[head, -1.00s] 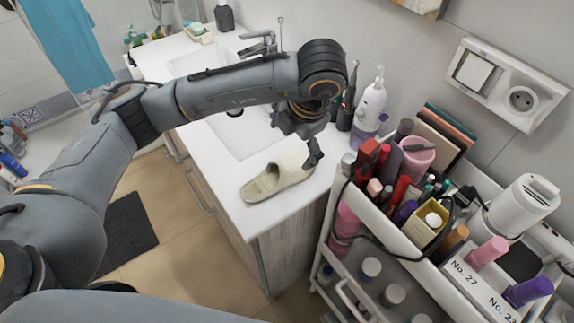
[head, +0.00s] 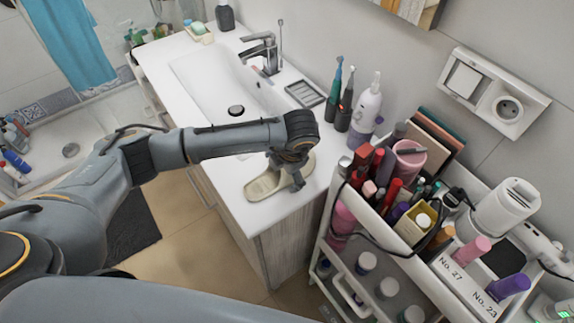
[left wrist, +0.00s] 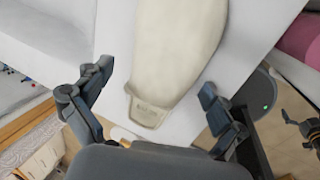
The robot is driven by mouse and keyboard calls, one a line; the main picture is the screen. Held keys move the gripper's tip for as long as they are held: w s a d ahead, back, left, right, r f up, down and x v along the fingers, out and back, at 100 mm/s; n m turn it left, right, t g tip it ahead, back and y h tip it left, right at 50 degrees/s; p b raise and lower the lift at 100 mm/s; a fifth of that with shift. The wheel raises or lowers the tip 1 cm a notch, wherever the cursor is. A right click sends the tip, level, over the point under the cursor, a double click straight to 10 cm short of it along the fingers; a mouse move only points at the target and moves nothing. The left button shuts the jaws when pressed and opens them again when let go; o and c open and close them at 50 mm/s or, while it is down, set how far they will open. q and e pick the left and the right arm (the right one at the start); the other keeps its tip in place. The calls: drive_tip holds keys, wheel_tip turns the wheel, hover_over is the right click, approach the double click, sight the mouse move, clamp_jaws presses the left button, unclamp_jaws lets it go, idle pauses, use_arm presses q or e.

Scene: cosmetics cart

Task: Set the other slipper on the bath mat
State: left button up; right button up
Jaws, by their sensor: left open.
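A cream slipper (head: 262,188) lies on the white counter near its front right corner. My left gripper (head: 290,178) is over it and hides part of it. In the left wrist view the slipper (left wrist: 178,50) lies between the two spread fingers of the open left gripper (left wrist: 152,88), with a gap on each side. A dark grey mat (head: 133,228) lies on the floor left of the counter, partly hidden by my left arm. A dark jointed part at the right edge of the left wrist view may be my right gripper; its fingers are unclear.
The counter holds a sink (head: 215,80), a faucet (head: 262,50), a soap dish and electric toothbrushes. A white pump bottle (head: 368,105) stands behind the slipper. A crowded cosmetics cart (head: 385,250) stands close on the right. Floor shows between counter and mat.

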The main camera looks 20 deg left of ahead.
use_arm(q)
drive_tip(key=c, duration=1.3)
